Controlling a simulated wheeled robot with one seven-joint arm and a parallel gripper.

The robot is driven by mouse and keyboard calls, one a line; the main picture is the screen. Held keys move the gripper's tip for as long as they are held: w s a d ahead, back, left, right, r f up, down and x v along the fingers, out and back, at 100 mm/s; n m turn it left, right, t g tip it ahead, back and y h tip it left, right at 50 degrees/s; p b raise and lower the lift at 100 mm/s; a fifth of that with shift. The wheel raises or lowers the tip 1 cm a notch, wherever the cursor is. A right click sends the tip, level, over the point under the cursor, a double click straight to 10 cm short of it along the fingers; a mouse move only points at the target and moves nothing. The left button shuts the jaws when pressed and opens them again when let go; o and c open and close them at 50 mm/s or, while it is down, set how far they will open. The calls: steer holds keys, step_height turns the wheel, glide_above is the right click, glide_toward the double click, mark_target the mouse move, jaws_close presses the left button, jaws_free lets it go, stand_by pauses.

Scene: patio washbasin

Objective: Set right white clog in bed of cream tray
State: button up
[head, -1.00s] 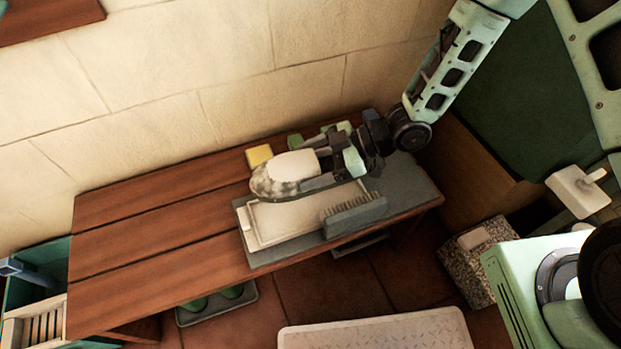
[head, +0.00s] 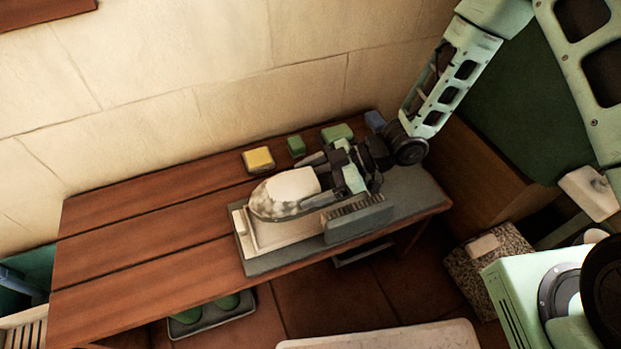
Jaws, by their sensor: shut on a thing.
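The white clog (head: 285,192), with greyish smudges at its toe and side, is in my gripper (head: 318,188). My gripper is shut on its right end, and the toe points left. The clog is over the cream tray (head: 262,238), hiding much of its bed; I cannot tell whether it touches the tray. The tray lies on a grey mat (head: 258,265) on the wooden bench.
A grey brush (head: 358,222) with upright bristles stands at the tray's right front. Yellow (head: 258,159) and green (head: 296,146) blocks, another green block (head: 337,132) and a blue one (head: 375,120) line the bench's back. The bench's left (head: 130,235) is clear.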

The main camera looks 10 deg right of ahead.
steer(key=shift+f+b, duration=1.65)
steer(key=shift+f, duration=1.3)
steer(key=o, duration=1)
steer(key=shift+o, duration=0.4)
steer(key=shift+s, duration=0.1)
steer(key=shift+d, duration=0.15)
steer(key=p+v, duration=0.4)
steer(key=v, duration=1.3)
steer(key=shift+w, duration=0.25)
steer(key=shift+r, duration=0.15)
